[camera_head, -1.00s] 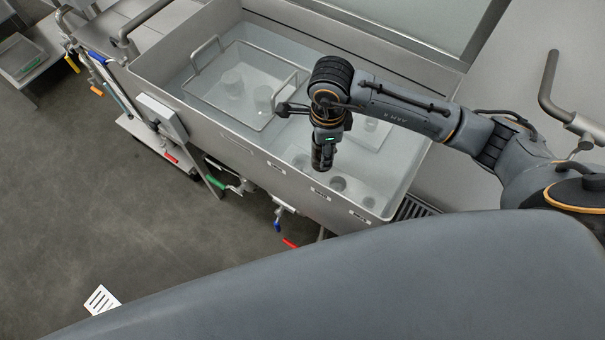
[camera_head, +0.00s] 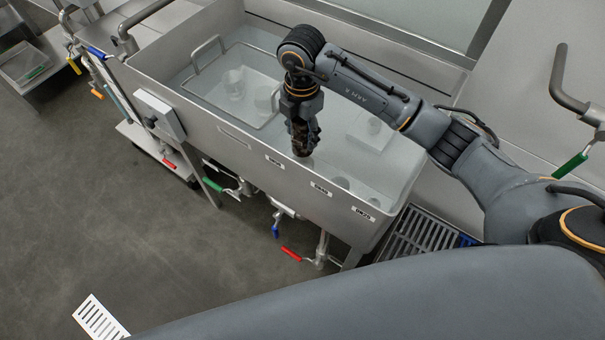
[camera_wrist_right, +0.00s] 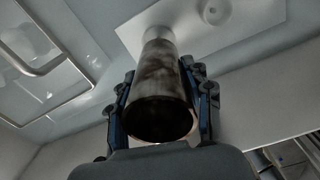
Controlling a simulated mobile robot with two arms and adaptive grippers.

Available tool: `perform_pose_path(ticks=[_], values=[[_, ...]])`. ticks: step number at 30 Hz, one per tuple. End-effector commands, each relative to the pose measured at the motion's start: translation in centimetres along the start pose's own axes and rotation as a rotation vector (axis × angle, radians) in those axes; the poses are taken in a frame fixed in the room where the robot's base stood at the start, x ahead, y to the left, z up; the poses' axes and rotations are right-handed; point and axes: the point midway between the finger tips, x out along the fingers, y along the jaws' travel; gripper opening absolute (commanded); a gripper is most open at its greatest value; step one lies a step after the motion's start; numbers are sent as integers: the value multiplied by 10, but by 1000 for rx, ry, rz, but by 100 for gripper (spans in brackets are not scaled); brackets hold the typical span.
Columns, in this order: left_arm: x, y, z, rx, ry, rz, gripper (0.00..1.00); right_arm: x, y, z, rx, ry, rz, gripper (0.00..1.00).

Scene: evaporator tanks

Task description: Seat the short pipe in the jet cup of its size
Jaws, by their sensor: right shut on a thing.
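The left cup is mostly hidden behind the gripper. My left gripper is out of view.
A wire-handled basket (camera_head: 208,48) with pale cups stands in the tank's left part. A pale block (camera_head: 367,130) lies right of my gripper. The tank's front wall (camera_head: 245,140) carries size labels. A floor grate (camera_head: 418,235) lies right of the tank.

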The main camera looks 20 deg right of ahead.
Motion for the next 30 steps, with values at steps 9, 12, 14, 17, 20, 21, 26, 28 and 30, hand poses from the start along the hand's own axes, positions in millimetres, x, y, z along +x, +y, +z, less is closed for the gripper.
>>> perform_pose_path(ticks=[9, 12, 14, 17, 20, 21, 26, 28, 30], values=[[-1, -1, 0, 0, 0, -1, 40, 30, 3, -1, 130, 4, -7, 3], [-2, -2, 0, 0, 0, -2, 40, 47, 3, -1, 128, 4, -6, 3], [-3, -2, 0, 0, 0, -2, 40, 55, 3, -1, 128, 4, -5, 3], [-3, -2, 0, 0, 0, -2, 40, 62, 4, -1, 127, 4, -3, 3], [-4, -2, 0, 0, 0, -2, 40, 71, 4, -1, 126, 4, -3, 3], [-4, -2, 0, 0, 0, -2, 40, 76, 3, -1, 126, 4, -5, 3], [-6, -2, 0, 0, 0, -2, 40, 98, 3, -1, 126, 4, -3, 3], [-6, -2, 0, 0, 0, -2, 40, 100, 4, 0, 126, 2, -2, 3], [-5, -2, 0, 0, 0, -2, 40, 100, 4, 0, 125, 2, -1, 3]])
